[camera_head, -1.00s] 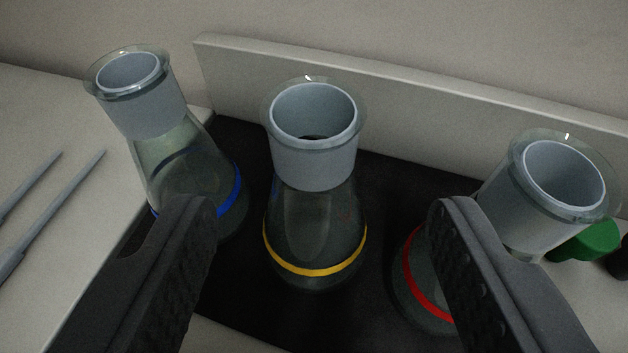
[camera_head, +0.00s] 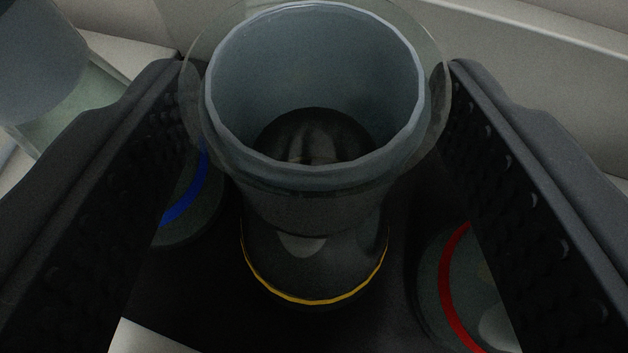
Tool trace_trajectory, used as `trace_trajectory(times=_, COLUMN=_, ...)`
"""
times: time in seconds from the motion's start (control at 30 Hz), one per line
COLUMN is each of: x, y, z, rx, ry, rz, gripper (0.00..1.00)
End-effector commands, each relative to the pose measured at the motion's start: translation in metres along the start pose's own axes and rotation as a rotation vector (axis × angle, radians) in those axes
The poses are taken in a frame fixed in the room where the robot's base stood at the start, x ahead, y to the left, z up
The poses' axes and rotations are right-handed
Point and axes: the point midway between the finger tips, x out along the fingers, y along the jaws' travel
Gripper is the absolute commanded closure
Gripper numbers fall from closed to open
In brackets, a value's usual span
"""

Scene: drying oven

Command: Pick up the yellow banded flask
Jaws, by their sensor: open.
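The yellow banded flask (camera_head: 315,265) stands upright on a black mat (camera_head: 215,300) in the middle of the view. Its wide grey neck and clear rim are close to the camera, and the yellow band shows low on its body. My gripper (camera_head: 318,75) is open, with one dark finger on each side of the flask's neck. The fingertips are near the left and right edges of the clear rim. I cannot tell whether they touch it. The jaws are not shut on the flask.
The blue banded flask (camera_head: 190,205) is at the left, partly hidden by the left finger. The red banded flask (camera_head: 450,290) is at the lower right, partly behind the right finger. A pale raised edge (camera_head: 520,60) runs behind the mat.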

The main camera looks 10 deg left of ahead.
Motion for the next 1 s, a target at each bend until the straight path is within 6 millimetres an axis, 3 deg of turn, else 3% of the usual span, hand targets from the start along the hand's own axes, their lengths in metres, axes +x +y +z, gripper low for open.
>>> trace_trajectory(times=0.03, x=0.000, y=0.000, z=0.000, rx=0.000, ry=0.000, rz=0.000, gripper=0.45)
trace_trajectory(times=0.23, x=0.000, y=0.000, z=0.000, rx=0.000, ry=0.000, rz=0.000, gripper=1.00)
trace_trajectory(times=0.67, x=-0.004, y=0.000, z=-0.010, rx=0.000, ry=0.003, rz=0.000, gripper=1.00)
trace_trajectory(times=1.0, x=-0.026, y=0.000, z=-0.064, rx=0.001, ry=0.010, rz=0.001, gripper=1.00)
